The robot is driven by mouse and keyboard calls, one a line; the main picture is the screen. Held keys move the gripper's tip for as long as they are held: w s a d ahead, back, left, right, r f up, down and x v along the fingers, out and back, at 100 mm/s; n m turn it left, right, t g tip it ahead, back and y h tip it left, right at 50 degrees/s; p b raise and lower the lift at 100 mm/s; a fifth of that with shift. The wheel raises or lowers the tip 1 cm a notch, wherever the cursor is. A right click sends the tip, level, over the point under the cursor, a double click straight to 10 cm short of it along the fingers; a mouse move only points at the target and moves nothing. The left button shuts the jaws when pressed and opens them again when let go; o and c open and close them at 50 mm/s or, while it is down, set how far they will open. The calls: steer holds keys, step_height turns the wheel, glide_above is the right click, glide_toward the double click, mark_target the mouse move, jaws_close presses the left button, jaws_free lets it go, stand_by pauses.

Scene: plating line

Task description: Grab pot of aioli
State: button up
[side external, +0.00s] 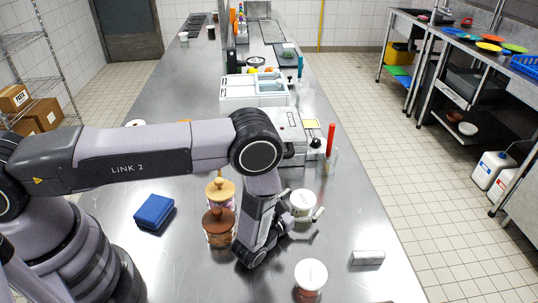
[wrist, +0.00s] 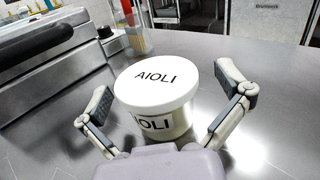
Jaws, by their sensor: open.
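The pot of aioli (wrist: 155,85) has a white lid and a white label, both lettered AIOLI. In the wrist view it stands upright between the two spread fingers of my gripper (wrist: 167,110), with a visible gap on each side. In the side external view the pot (side external: 303,203) stands on the steel table, just right of my wrist. My gripper (side external: 303,222) is open around it, low over the table. The lower part of the pot is partly hidden by my gripper in the wrist view.
Another white-lidded pot (side external: 311,274) stands nearer the front. A metal block (side external: 367,258) lies to the right. Two jars with brown (side external: 219,222) and tan lids stand left of my wrist, and a blue block (side external: 154,210) farther left. A grey machine (side external: 290,128) and red-topped tube (side external: 331,140) stand behind.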

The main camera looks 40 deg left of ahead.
steer(key=c, duration=1.3)
